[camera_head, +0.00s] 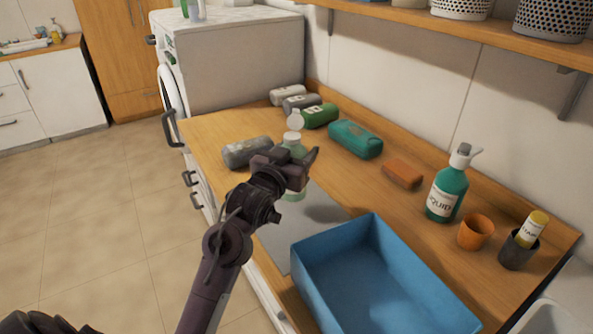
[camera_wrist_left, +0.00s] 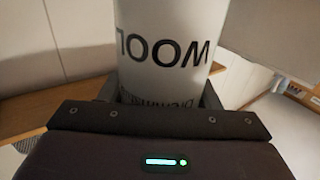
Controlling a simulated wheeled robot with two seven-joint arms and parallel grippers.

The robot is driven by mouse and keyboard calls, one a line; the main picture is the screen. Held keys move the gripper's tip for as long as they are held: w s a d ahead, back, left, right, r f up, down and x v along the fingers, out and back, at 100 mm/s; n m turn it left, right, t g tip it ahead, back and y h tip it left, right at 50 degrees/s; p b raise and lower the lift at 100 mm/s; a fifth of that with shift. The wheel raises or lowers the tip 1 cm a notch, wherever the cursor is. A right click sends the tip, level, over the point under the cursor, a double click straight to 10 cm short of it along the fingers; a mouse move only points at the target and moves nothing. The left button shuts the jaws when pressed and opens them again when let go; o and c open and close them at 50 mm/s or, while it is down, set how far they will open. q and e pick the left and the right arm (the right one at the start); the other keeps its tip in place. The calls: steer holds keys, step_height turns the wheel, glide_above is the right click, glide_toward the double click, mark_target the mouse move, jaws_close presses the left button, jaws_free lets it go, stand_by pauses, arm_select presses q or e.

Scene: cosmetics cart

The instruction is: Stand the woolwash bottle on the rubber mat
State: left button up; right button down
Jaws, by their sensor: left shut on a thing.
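The woolwash bottle (camera_head: 293,151) is pale with a white top and looks roughly upright in the head view. My left gripper (camera_head: 297,168) is shut around its middle. In the left wrist view the white bottle (camera_wrist_left: 165,75) fills the space between the fingers, its "WOOL" lettering upside down in that picture. The rubber mat (camera_head: 322,213) is a flat grey sheet on the wooden counter, partly hidden by my arm and a blue crate. The bottle's lower end shows below the gripper at the mat's far end; I cannot tell whether it touches. My right gripper is not in view.
The blue crate (camera_head: 338,282) stands at the mat's near right. A grey bottle (camera_head: 247,152) lies left of the gripper; a teal bottle (camera_head: 355,139) and several others lie behind. A brown block (camera_head: 402,174), teal pump bottle (camera_head: 447,192) and orange cup (camera_head: 475,233) are to the right.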

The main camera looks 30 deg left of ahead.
arm_select(q)
steer(key=shift+f, duration=0.75)
step_height(320, 180, down, 3)
steer(key=shift+f, duration=0.3)
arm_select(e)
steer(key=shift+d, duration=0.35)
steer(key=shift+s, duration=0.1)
arm_select(q)
steer(key=o, duration=1)
steer(key=shift+f, duration=0.1)
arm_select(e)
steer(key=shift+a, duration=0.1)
